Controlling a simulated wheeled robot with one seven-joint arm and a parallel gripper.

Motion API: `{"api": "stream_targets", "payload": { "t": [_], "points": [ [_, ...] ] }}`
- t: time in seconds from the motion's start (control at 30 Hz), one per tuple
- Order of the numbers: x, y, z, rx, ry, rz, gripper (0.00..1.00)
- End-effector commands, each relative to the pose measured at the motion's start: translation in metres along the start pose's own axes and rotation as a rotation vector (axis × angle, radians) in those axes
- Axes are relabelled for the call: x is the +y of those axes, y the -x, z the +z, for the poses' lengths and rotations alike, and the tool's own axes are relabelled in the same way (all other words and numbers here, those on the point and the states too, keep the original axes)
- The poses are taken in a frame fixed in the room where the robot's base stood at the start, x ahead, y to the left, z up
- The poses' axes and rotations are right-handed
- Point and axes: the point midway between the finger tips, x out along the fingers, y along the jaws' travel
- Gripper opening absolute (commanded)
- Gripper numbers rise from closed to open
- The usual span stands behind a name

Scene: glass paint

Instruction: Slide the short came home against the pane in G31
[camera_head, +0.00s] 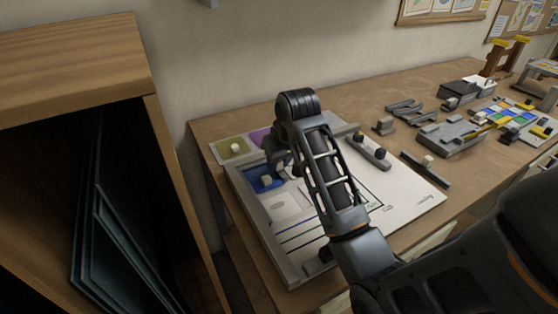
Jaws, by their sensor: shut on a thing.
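My gripper (277,163) is low over the far left part of the white layout board (405,197). It is shut on a small piece, which I take to be the short came; the jaws and my arm mostly hide it. A blue pane (256,187) with a pale knob lies just left of and below the gripper. An olive pane (229,153) with a pale knob and a purple pane (258,136) lie behind it, in the board's far left corner. I cannot read the G31 label or tell whether the held piece touches a pane.
A grey strip (368,153) with two dark knobs and a grey bar (428,171) with a pale knob lie right of my arm. Grey fixtures (452,136) and a colourful panel (503,115) stand further right. A wooden cabinet (70,55) stands left of the workbench.

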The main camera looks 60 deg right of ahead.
Motion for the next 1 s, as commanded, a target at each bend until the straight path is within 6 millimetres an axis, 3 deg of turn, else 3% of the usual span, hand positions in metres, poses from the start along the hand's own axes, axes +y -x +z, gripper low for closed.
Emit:
{"api": "stream_targets", "payload": {
  "t": [0.33,0.37,0.63,1.0],
  "points": [
    [-0.0034,-0.0001,0.0001,0.0,0.003,-0.003,0.0],
    [-0.003,-0.0001,0.0001,0.0,0.003,-0.003,0.31],
    [-0.0022,-0.0001,0.0001,0.0,0.002,-0.002,0.56],
    [-0.002,0.0039,-0.0018,0.0,0.002,-0.001,0.57]
  ]
}}
